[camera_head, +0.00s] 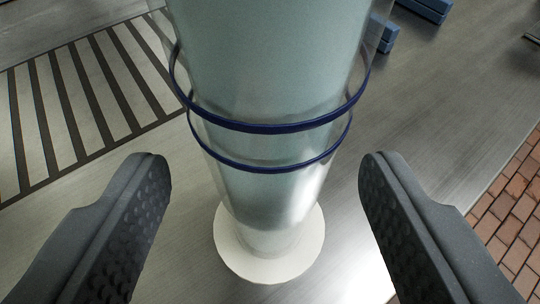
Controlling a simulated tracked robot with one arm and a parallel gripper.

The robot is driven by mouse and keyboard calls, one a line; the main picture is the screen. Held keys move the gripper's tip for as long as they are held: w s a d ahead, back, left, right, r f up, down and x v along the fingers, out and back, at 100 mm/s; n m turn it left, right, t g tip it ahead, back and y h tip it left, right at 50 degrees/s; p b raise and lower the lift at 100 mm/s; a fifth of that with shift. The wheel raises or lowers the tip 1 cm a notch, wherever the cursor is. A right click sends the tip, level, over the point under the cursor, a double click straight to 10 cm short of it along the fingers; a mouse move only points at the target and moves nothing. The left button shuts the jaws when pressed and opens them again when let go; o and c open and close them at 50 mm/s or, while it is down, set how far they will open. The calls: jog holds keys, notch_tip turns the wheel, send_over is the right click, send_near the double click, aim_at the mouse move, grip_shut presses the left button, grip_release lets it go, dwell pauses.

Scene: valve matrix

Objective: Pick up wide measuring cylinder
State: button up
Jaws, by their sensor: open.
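The wide measuring cylinder (265,90) stands upright in the middle of the head camera view. It is clear with a pale greenish tint, has two dark blue rings around it and stands on a round white base. Its top is cut off by the upper edge of the picture. My gripper (264,165) is open, with one dark textured finger on each side of the cylinder. Clear gaps show between the fingers and the cylinder in the picture. I cannot tell how far the fingertips are from it in depth.
The cylinder stands on a brushed metal surface (440,110). A dark slotted grating (85,95) lies at the left. Blue blocks (425,10) sit at the upper right. Red brick paving (515,210) shows beyond the metal edge at the right.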

aim_at(275, 195)
jog(key=shift+r+x, duration=0.15)
jog(key=shift+x, duration=0.65)
jog(key=shift+r+x, duration=0.15)
jog(key=shift+x, duration=0.65)
jog(key=shift+w+d, duration=0.1)
jog(key=shift+d, duration=0.05)
jog(key=shift+f, duration=0.1)
